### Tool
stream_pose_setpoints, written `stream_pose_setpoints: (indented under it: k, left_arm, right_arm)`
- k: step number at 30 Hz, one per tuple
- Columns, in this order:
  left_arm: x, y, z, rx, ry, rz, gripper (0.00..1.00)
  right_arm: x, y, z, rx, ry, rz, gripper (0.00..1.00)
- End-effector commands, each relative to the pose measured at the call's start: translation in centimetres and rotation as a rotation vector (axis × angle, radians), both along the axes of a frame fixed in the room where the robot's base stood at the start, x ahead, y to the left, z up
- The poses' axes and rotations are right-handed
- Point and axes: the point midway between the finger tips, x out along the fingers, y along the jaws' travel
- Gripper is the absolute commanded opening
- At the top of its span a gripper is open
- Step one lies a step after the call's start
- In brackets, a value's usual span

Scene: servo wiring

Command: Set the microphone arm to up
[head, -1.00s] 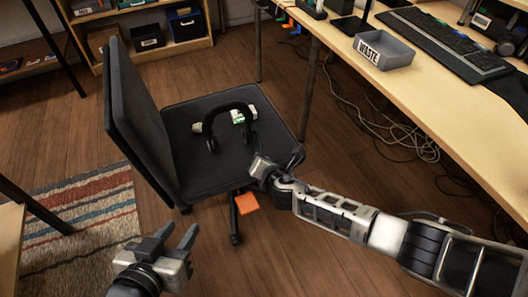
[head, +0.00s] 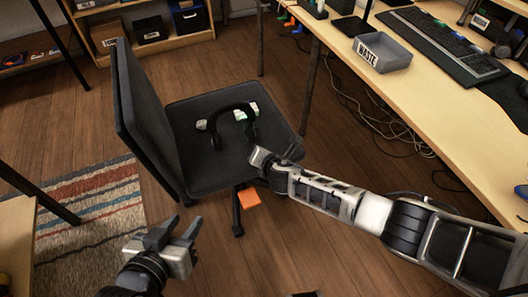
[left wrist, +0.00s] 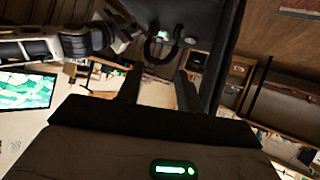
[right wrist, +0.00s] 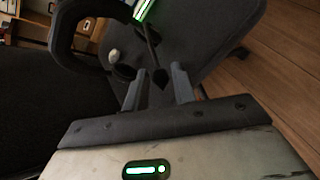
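A black headset (head: 236,112) with pale ear-side parts lies on the dark chair seat (head: 205,165). In the right wrist view the headset's thick band (right wrist: 65,35) is at upper left, beside a part with a lit green strip (right wrist: 143,10). A thin dark microphone arm (right wrist: 154,52) runs down from there, its tip showing between the fingertips of my right gripper (right wrist: 160,75). These fingers are apart; I cannot tell whether they touch the arm. In the head view my right gripper (head: 270,158) is at the seat's front edge. My left gripper (head: 172,234) is open and empty, low at left.
The chair's backrest (head: 145,120) rises left of the headset. A desk (head: 450,120) with a waste tray (head: 383,52) and keyboard (head: 440,45) is at right. Cables hang below it. A striped rug (head: 90,215) lies at left.

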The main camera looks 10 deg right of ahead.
Motion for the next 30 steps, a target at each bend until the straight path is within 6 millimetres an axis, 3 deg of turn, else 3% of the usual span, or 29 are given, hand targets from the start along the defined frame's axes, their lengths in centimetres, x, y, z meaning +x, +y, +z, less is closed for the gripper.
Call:
stream_pose_setpoints:
  k: [14,30]
  left_arm:
    - [0.0,0.0,0.8,-0.001,0.004,0.000,0.36]
    - [0.1,0.6,2.7,0.061,0.036,-0.002,0.36]
  right_arm:
    - [-0.9,-0.2,0.9,0.001,0.000,0.001,0.40]
    - [-10.4,-2.1,7.7,0.000,0.002,0.001,0.40]
